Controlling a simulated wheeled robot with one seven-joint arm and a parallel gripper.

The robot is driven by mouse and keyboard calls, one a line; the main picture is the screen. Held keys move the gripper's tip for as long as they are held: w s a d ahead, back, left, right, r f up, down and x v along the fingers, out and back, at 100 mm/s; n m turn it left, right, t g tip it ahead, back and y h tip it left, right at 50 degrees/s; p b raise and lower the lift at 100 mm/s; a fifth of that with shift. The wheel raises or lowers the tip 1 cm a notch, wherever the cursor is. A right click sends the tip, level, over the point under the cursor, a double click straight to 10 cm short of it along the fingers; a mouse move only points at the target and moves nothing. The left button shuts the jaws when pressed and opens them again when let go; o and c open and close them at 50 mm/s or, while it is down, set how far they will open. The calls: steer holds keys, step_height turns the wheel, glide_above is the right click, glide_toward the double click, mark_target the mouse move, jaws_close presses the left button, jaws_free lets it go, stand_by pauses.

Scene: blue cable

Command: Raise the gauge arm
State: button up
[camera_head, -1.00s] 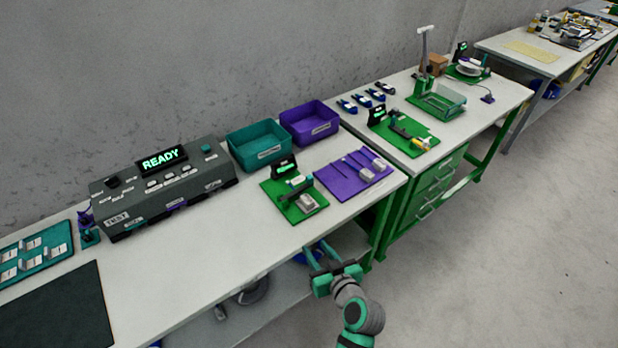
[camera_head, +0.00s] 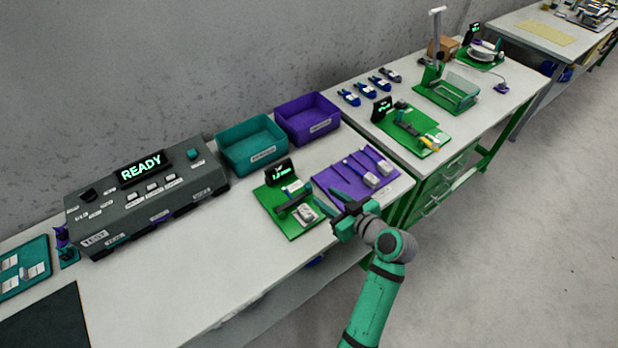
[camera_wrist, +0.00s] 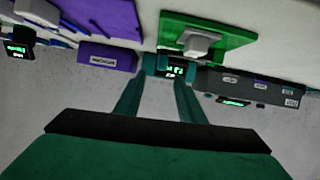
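The gauge stands on a small green board (camera_head: 278,213) near the front edge of the bench, with a lit black display (camera_head: 280,172) at its back. The dark gauge arm (camera_head: 296,200) looks low over a pale grey block (camera_head: 306,214). The green board (camera_wrist: 226,52) and grey block (camera_wrist: 193,43) also show in the wrist view. My gripper (camera_head: 328,208) is just to the right of the board, near the bench edge. In the wrist view my gripper (camera_wrist: 163,78) has its two teal fingers apart with nothing between them. Whether it touches the gauge arm I cannot tell.
A purple board (camera_head: 345,193) with tools lies just right of the gauge. Teal (camera_head: 252,160) and purple (camera_head: 310,133) bins stand behind. A grey test unit (camera_head: 145,215) reading READY is at left. A second green board (camera_head: 405,140) is on the farther bench.

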mark_target(311, 188)
steer(key=x, duration=1)
steer(key=shift+a, duration=0.25)
steer(key=shift+c, duration=0.6)
jaws_close()
